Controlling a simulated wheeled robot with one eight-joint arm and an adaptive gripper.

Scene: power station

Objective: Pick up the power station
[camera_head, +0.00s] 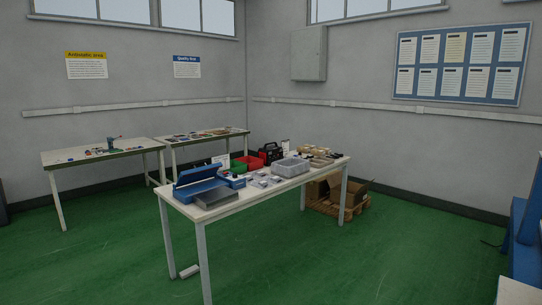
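A small black and red box with what looks like a top handle (271,152) stands at the back edge of the middle white table (245,194). It looks like the power station, but it is small and its details cannot be made out. The clear grey bin in front and a red bin at its left stand close to it. My gripper is not in view.
A blue structure (527,245) stands right.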

